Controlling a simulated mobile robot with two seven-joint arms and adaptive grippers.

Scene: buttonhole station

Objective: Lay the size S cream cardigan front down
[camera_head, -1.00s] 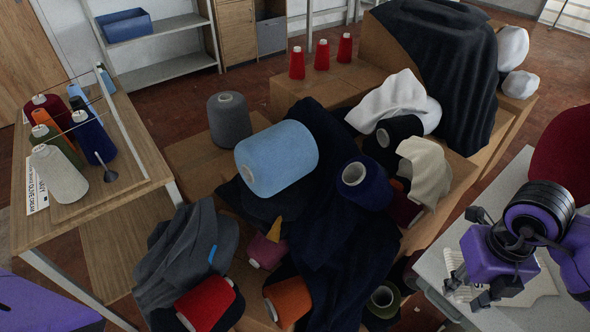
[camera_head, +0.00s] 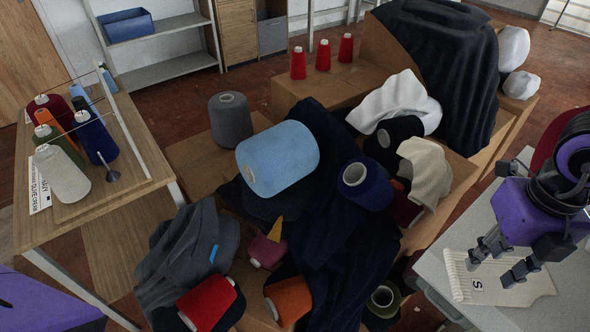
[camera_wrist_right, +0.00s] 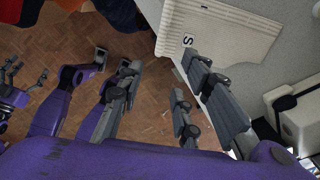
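The cream cardigan (camera_head: 516,293) lies flat on the grey-white table at the lower right of the head view. A white label with a black S (camera_head: 477,284) shows near its left end. The cardigan (camera_wrist_right: 232,28) and its S label also show at the top of the right wrist view. I cannot tell which side faces up. My right gripper (camera_head: 506,262) is over the cardigan's far side with its fingers spread and nothing between them. Whether they touch the cloth is unclear. My left gripper (camera_wrist_right: 34,84) appears small at the left edge of the wrist view; its opening is unclear.
The table (camera_head: 440,262) has bare room around the cardigan. A pile of dark cloth with yarn cones, including a big light blue cone (camera_head: 278,158), fills the middle. A wooden table (camera_head: 120,190) with several cones stands left. A red chair (camera_head: 553,135) is behind the right arm.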

